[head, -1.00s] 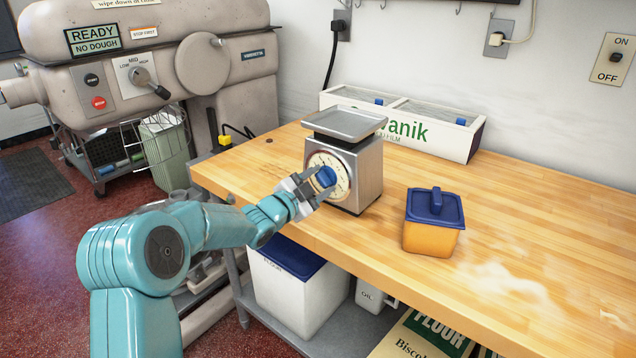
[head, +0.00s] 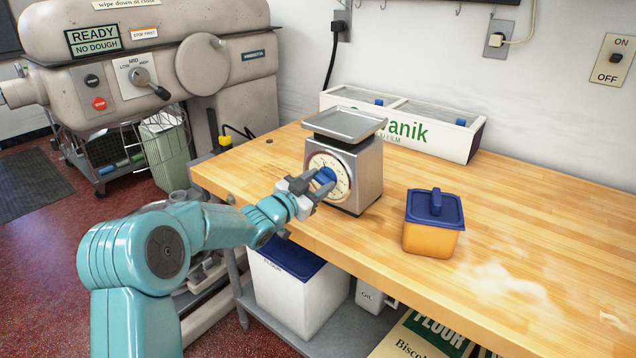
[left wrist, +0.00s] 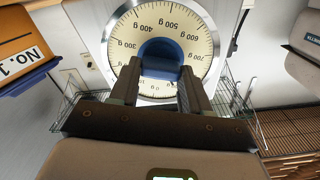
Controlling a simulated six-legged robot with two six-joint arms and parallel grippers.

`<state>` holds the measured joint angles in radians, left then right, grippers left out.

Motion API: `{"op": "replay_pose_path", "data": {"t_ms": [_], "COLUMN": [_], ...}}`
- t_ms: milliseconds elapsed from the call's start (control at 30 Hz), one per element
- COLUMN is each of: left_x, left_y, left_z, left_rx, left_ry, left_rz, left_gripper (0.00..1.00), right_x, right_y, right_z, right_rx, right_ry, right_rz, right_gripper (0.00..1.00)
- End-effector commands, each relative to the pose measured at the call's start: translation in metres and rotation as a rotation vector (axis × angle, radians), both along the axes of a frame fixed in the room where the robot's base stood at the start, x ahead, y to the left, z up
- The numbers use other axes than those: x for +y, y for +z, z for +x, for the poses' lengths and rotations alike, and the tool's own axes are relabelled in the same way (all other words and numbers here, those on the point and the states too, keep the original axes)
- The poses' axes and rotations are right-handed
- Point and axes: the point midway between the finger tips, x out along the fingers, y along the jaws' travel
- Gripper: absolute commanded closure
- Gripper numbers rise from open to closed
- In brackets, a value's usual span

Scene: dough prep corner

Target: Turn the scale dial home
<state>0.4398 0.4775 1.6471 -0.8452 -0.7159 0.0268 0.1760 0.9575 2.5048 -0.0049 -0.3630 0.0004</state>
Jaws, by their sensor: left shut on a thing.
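The steel scale (head: 368,172) stands on the wooden table with a flat pan on top. Its round cream dial (head: 343,168) faces the front left and has a blue knob (head: 326,175) at its middle. My left gripper (head: 322,182) is shut on the blue knob, one finger on each side. The left wrist view shows the knob (left wrist: 160,52) between the dark fingers, with the numbered dial face (left wrist: 190,28) around it, 500 g at the top of that picture. The fingers hide part of the dial's lower area there. My right gripper is not in view.
An orange tub with a blue lid (head: 436,208) sits right of the scale. A white two-part box (head: 466,138) stands behind it. The table (head: 560,215) is mostly clear at right, with a flour patch. The mixer (head: 235,100) is at left.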

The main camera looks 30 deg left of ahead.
Motion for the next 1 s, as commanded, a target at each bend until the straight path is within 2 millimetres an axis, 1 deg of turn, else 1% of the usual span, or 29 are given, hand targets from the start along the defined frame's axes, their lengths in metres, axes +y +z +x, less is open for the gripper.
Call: {"op": "replay_pose_path", "data": {"t_ms": [200, 400, 633, 1000], "left_x": [0.0007, 0.0011, 0.0013, 0.0013], "left_y": [0.0002, -0.0001, -0.0006, -0.0011], "left_z": [-0.0002, -0.0002, -0.0002, -0.0002], "left_rx": [0.013, 0.021, 0.026, 0.028], "left_ry": [0.000, 0.001, 0.001, 0.001], "left_rz": [-0.152, -0.250, -0.305, -0.315], "left_gripper": [0.84, 0.84, 0.84, 0.84], "right_x": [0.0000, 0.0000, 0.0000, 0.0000], "right_y": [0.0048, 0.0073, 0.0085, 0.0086], "right_z": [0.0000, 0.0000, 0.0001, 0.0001], "right_rx": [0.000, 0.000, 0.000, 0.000], "right_ry": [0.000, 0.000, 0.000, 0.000], "right_rz": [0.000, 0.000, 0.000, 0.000], "right_gripper": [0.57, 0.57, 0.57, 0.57]}}
